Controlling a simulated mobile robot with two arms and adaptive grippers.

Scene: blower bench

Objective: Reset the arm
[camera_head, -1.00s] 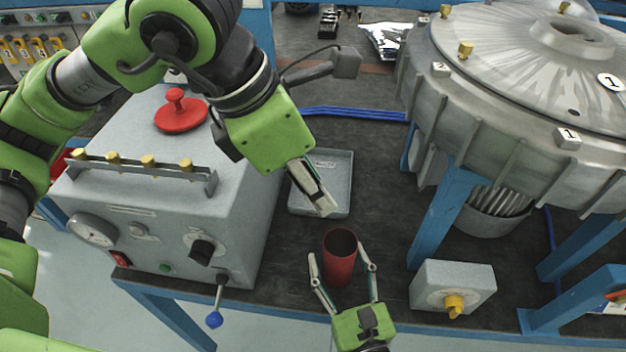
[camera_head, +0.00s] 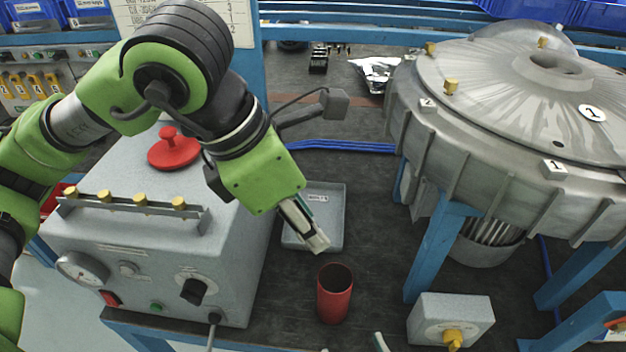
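My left arm comes in from the left, and its gripper (camera_head: 312,240) hangs over the front part of the small grey tray. Its fingers look close together, but I cannot tell whether they are fully shut; nothing shows between them. A red cylinder (camera_head: 333,300), open at the top, stands upright on the dark bench just in front of the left gripper and apart from it. My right gripper (camera_head: 355,346) shows only as fingertips at the bottom edge, set apart, just in front of the red cylinder. The rest of it is out of frame.
A grey control box (camera_head: 150,275) with a red knob (camera_head: 173,148) on top stands at left. The grey tray (camera_head: 337,208) lies mid-bench. A large metal blower housing (camera_head: 480,120) on blue supports fills the right. A small box (camera_head: 450,312) with a yellow knob stands front right.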

